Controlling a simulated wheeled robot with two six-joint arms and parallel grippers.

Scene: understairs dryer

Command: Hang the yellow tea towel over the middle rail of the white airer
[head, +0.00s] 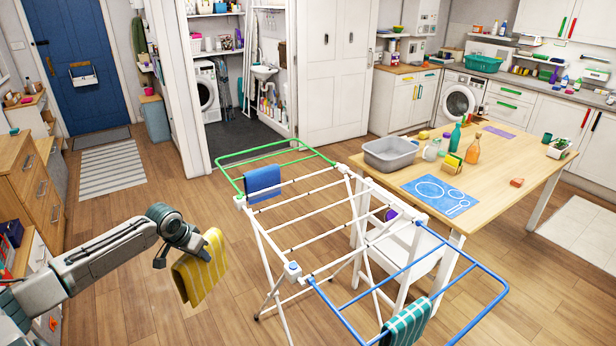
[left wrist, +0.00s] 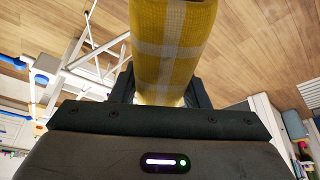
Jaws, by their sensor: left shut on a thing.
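The yellow tea towel (head: 201,268) with pale stripes hangs folded from my left gripper (head: 182,246), left of the airer and apart from it. It also fills the upper middle of the left wrist view (left wrist: 172,45), held between the fingers. The white airer (head: 297,215) stands open on the wooden floor, with several white rails between a green end wing and a blue end wing. Part of the airer shows at the upper left of the left wrist view (left wrist: 85,50). My right gripper is not in view.
A blue cloth (head: 262,183) hangs at the airer's green end, and a teal striped cloth (head: 408,322) on its blue wing. A white chair (head: 405,246) and the wooden table (head: 505,185) stand close to the airer's right. Floor between my left arm and the airer is clear.

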